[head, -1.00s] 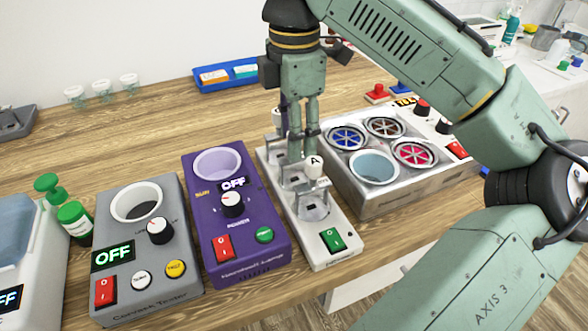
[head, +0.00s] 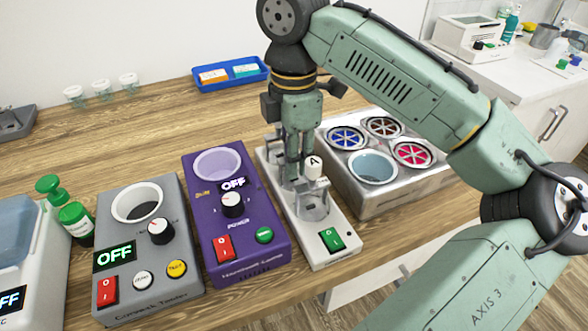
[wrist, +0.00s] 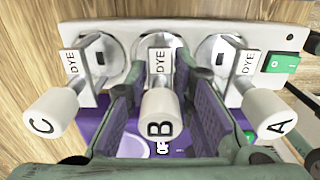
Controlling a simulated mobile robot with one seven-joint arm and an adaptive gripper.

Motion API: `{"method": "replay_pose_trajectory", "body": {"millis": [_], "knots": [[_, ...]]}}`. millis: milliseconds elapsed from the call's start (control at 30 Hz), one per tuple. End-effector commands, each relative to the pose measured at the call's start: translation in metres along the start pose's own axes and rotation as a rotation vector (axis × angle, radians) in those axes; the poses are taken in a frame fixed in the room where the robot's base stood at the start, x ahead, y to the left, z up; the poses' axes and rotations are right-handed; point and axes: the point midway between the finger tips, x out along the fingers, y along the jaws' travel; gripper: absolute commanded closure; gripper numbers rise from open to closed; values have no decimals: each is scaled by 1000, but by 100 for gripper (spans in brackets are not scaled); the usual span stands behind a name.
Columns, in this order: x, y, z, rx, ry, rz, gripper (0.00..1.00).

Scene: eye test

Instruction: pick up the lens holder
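A narrow white rack (head: 318,250) carries holders with white knob handles marked A (head: 314,168), B and C, each labelled DYE; I take these for lens holders. In the wrist view, A (wrist: 270,118), B (wrist: 160,118) and C (wrist: 50,115) stand in a row. My gripper (head: 293,172) is lowered onto the middle of the rack. In the wrist view my gripper (wrist: 162,75) is open, with one finger on each side of holder B. A small gap seems to show beside the handle. In the head view the fingers hide B.
A purple box (head: 232,240) stands close left of the rack, with a grey tester (head: 150,285) beyond it. A metal box with round coloured inserts (head: 375,195) stands close right. A blue tray (head: 231,74) and three small clear cups (head: 102,88) are at the back.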

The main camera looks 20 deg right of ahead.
Motion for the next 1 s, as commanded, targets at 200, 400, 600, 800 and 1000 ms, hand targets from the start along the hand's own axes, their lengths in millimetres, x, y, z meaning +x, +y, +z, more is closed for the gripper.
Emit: {"method": "replay_pose_trajectory", "body": {"millis": [200,400,600,800,1000], "knots": [[0,0,0,0,0,0,95],[0,0,0,0,0,0,100],[0,0,0,0,0,0,100],[-8,1,0,1,0,2,100],[-47,0,1,3,-6,2,100]]}}
